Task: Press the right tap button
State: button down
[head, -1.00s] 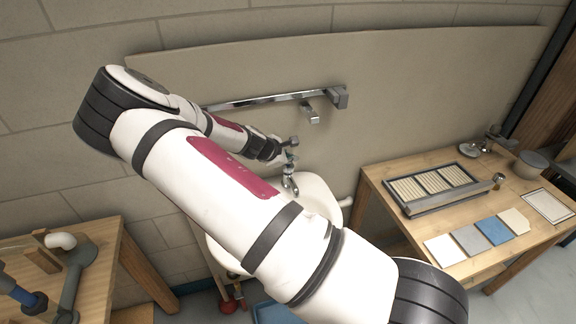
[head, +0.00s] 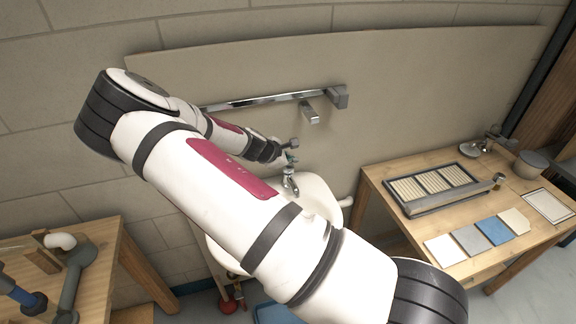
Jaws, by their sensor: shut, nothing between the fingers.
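A chrome tap (head: 289,183) stands at the back of the white sink (head: 318,196). My arm crosses the view and hides much of the sink. My gripper (head: 290,155) is small in view, shut and empty, just above the tap. I cannot tell whether it touches the tap. No separate right tap button can be made out; the area around the tap top is small and partly covered by my gripper.
A chrome wall rail (head: 265,100) with a grey end block and a short hanging fitting (head: 310,114) runs above the sink. A wooden table (head: 385,180) with a tray and tiles stands right. Another wooden table (head: 100,275) with pipe parts stands left.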

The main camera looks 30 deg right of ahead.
aim_at(290, 167)
jog(key=shift+f, duration=0.4)
dwell(0.3)
jog(key=shift+r, duration=0.1)
jog(key=shift+r+p, duration=0.4)
jog(key=shift+r, duration=0.65)
jog(key=shift+r, duration=0.15)
jog(key=shift+r+p, duration=0.95)
jog(key=shift+r, duration=1.45)
